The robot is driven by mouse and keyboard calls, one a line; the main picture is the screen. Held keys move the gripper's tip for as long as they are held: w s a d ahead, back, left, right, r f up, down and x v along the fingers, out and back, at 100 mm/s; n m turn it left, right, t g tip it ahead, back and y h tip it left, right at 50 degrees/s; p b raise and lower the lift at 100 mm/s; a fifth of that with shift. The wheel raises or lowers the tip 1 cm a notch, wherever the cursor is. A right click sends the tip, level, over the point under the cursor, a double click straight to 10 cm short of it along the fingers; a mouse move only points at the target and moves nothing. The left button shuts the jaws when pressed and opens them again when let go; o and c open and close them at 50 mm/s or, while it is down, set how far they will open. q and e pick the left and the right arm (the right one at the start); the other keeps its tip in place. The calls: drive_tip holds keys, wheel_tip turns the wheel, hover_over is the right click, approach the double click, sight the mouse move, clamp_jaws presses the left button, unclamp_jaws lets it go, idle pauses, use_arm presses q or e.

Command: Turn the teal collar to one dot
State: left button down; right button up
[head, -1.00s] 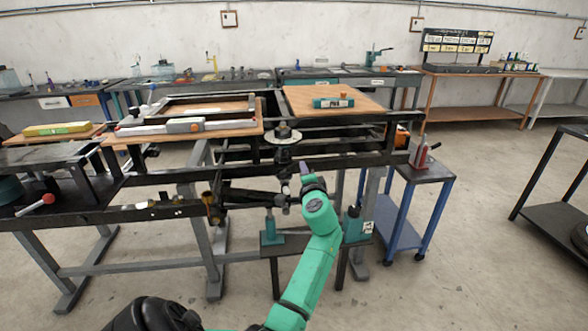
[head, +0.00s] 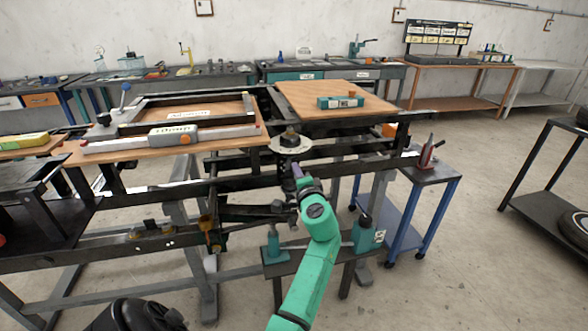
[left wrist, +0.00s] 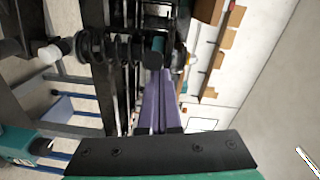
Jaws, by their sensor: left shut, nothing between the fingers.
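My left gripper (head: 296,172) has purple fingers and points up at the black frame, just below a pale round disc (head: 291,144) with a black knob. In the left wrist view the fingers (left wrist: 158,75) are together with nothing between them. A small teal patch (left wrist: 158,44), perhaps part of the teal collar, shows just beyond the fingertips. A black coil spring (left wrist: 92,47) lies to its left in that view. I cannot tell whether the fingers touch the teal part. No dots are readable. My right gripper is not in view.
The black frame carries a wooden board (head: 376,105) with a teal box (head: 340,102) on it. A low dark stand with teal jacks (head: 274,246) is below. A blue cart (head: 433,176) with a red tool (head: 427,155) stands at right. Floor is free between cart and shelf.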

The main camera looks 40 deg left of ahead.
use_arm(q)
drive_tip(key=shift+a+f+m+t+p, duration=0.1)
drive_tip(key=shift+m+t+p, duration=0.25)
drive_tip(key=shift+p, duration=0.25)
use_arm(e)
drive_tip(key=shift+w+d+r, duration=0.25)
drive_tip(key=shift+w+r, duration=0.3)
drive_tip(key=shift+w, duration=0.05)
use_arm(q)
drive_tip(key=shift+t+h, duration=0.25)
drive_tip(key=shift+h, duration=0.15)
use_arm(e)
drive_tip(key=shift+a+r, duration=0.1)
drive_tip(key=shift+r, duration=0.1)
